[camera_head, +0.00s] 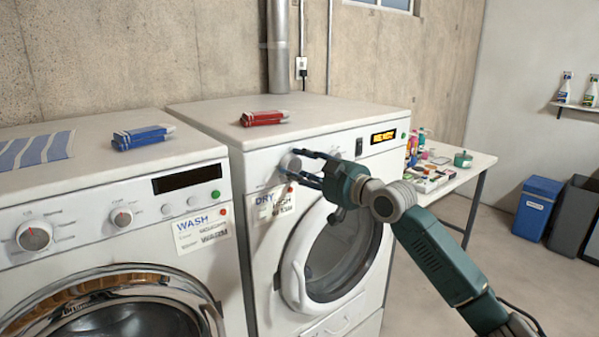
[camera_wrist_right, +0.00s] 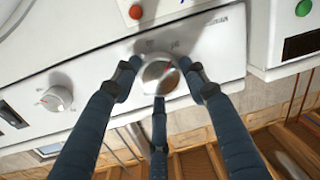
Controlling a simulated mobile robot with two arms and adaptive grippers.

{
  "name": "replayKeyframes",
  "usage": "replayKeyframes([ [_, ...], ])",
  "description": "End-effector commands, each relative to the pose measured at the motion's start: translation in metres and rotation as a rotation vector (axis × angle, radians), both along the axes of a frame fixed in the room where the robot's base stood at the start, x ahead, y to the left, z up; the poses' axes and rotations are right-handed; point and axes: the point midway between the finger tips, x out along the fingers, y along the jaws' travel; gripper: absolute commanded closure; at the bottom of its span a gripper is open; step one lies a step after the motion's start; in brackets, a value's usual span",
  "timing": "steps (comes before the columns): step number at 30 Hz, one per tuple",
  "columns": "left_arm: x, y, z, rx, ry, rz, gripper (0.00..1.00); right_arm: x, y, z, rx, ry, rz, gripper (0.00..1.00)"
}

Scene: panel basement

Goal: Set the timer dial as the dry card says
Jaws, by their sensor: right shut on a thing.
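My right gripper (camera_head: 297,166) reaches in from the right to the dryer's control panel. Its fingers are shut on a round dial (camera_wrist_right: 160,78) near the panel's left end. In the head view the fingers partly cover this dial (camera_head: 289,162). The red pointer mark on its face shows in the right wrist view, but its label is too blurred to read. A second white dial (camera_wrist_right: 57,99) with a red mark sits apart on the same panel. The dry card (camera_head: 275,205) hangs below the gripped dial; "DRY" reads in blue, the smaller lines are unclear.
The dryer's round door (camera_head: 345,255) is shut below the panel. An amber display (camera_head: 383,136) is lit. The washer (camera_head: 90,215) with the wash card (camera_head: 201,230) stands left. Blue (camera_head: 143,137) and red (camera_head: 264,118) boxes lie on top. A cluttered table (camera_head: 470,158) is at right.

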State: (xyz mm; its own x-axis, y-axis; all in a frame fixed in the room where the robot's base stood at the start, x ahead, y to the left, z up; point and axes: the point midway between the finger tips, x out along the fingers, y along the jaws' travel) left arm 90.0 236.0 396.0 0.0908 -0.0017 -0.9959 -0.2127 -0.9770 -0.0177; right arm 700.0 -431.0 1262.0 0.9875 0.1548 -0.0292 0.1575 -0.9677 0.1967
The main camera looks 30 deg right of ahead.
Motion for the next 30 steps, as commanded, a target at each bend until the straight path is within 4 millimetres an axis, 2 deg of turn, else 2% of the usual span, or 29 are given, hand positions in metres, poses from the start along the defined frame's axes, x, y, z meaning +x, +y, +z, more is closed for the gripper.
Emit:
replayKeyframes([
  [1, 0.000, 0.000, 0.001, 0.000, 0.001, 0.000, 0.53, -0.001, -0.001, 0.007, 0.001, -0.014, -0.001, 0.83],
  [5, -0.001, -0.001, 0.001, -0.001, 0.001, 0.000, 0.53, -0.001, -0.001, 0.008, 0.002, -0.014, -0.001, 0.83],
  [6, -0.001, -0.001, 0.001, -0.001, 0.001, 0.000, 0.53, -0.001, -0.001, 0.008, 0.002, -0.015, -0.001, 0.53],
  [9, -0.001, -0.001, 0.001, -0.001, 0.001, 0.000, 0.53, -0.001, -0.001, 0.007, 0.003, -0.013, -0.001, 0.38],
  [20, -0.002, -0.001, 0.001, -0.001, 0.001, 0.000, 0.53, -0.004, -0.001, 0.002, 0.004, -0.004, -0.001, 0.38],
  [23, -0.001, -0.001, 0.001, -0.001, 0.000, 0.000, 0.53, -0.013, -0.003, 0.002, 0.002, -0.003, -0.002, 0.38],
  [30, 0.000, -0.001, 0.001, -0.001, 0.000, 0.000, 0.53, -0.049, -0.008, 0.002, 0.002, -0.002, -0.001, 0.38],
])
